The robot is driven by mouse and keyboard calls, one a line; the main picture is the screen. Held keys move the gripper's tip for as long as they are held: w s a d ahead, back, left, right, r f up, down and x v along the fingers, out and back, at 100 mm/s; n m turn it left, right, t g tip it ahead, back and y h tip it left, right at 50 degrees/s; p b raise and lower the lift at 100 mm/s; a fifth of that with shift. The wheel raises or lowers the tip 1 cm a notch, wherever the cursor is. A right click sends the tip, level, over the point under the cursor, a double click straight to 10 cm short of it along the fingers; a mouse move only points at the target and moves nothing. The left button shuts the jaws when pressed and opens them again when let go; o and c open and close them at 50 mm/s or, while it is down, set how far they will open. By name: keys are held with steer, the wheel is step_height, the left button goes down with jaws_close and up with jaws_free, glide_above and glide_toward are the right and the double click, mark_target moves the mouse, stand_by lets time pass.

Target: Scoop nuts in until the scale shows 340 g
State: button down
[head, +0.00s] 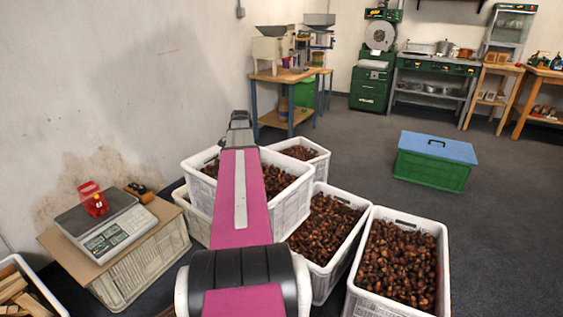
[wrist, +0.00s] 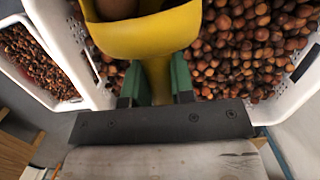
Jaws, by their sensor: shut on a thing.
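My gripper (wrist: 156,88) is shut on the handle of a yellow scoop (wrist: 150,35), with a green finger on each side. The scoop is over a white crate of brown chestnuts (wrist: 235,50). Something brown shows in its mouth, but I cannot tell how full it is. In the head view my arm hides the scoop and reaches over the raised white crate (head: 293,205). The scale (head: 104,222) stands at the left on a cardboard-topped crate. A small red bag or container (head: 95,202) sits on its plate. The scale's reading is too small to read.
More white crates of chestnuts stand to the right (head: 398,268) and behind (head: 303,153). A small wooden item (head: 139,192) lies behind the scale. A crate of wood pieces (head: 18,290) is at the lower left. A green box with blue lid (head: 435,160) stands on open floor.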

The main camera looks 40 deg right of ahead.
steer(key=s+d+f+m, duration=0.25)
steer(key=s+d, duration=0.25)
steer(key=d, duration=0.3)
steer(key=s+d+f+m, duration=0.2)
steer(key=s+d+m, duration=0.15)
steer(key=d, duration=0.55)
steer(key=w+a+r+g+h, duration=0.1)
steer(key=a+r+h, duration=0.5)
steer(key=h, duration=0.6)
steer(key=shift+a+r+g+h, duration=0.2)
steer(key=shift+a+g+h, duration=0.3)
steer(key=shift+a, duration=0.7)
steer(key=shift+w, duration=0.1)
steer(key=shift+d, duration=0.1)
